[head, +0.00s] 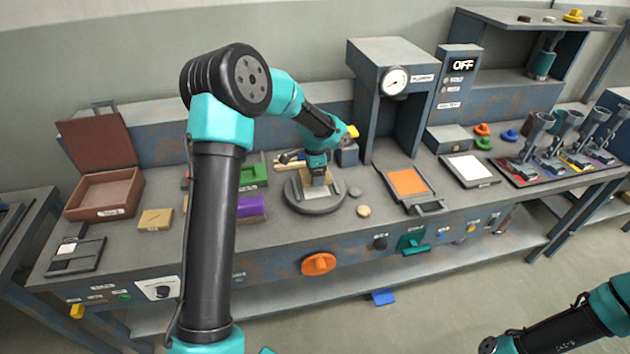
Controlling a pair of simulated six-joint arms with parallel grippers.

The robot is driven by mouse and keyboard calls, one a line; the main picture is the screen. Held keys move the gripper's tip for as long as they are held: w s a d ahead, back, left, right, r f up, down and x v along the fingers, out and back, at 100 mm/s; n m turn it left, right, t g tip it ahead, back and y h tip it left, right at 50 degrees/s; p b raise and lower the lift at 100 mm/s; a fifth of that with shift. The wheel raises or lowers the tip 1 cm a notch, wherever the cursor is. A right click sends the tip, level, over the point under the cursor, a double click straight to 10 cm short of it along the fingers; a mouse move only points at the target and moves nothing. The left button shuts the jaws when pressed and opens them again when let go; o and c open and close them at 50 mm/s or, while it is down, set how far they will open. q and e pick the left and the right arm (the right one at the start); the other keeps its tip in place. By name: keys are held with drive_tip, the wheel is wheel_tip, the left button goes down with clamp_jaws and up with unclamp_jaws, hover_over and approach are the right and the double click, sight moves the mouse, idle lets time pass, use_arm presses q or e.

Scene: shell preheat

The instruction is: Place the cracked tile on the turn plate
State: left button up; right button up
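The turn plate (318,208) looks like the round dark grey disc in the middle of the bench. My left gripper (319,183) points down right over it. A small tan, flat piece shows at the gripper's fingers, partly hidden by them; I cannot tell if it is the cracked tile, or whether it is held or resting on the plate. A tan square block (155,220) lies on the bench to the left; no crack can be made out at this size. My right arm shows at the lower right, but its gripper is not in view.
An open brown box (103,190) stands at the left. A purple block (250,207) and green tray (254,172) lie left of the plate. A press with a gauge (395,80) stands behind, right. An orange-topped panel (408,183) and white panel (468,169) lie right.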

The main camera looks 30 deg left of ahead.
use_arm(q)
drive_tip(key=shift+f, duration=1.7)
drive_tip(key=shift+f, duration=0.15)
drive_tip(key=o, duration=0.9)
drive_tip(key=shift+o, duration=0.2)
wheel_tip(320, 180, up, 12)
drive_tip(key=shift+r, duration=0.15)
